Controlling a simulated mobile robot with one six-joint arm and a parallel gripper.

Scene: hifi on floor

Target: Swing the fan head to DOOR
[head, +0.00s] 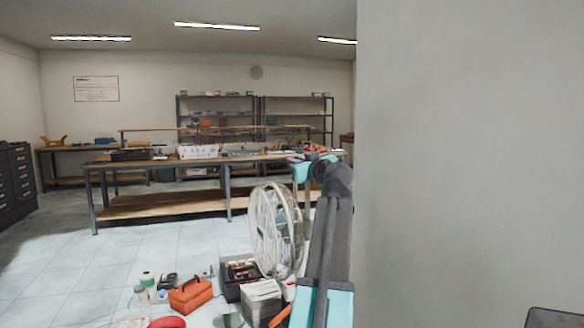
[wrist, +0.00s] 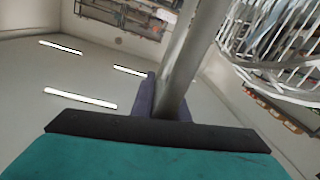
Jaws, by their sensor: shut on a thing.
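The fan head, a round white wire cage (head: 262,232), faces left of centre in the head view, low and beside my arm. Its base is hidden behind my arm and the things in front. Part of the wire cage (wrist: 275,45) also shows at the upper right of the wrist view. My gripper (wrist: 168,98) is shut on a smooth grey bar (wrist: 193,45), which rises between its dark fingers. I cannot tell how the bar joins the fan. My gripper's fingers are not clear in the head view. No DOOR marking is readable.
A grey wall (head: 470,150) fills the right side, close to my arm. An orange toolbox (head: 190,294), a black crate (head: 238,270), a grey stack (head: 261,298) and bottles stand in front of the fan. A long workbench (head: 160,205) stands behind. The tiled floor at left is clear.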

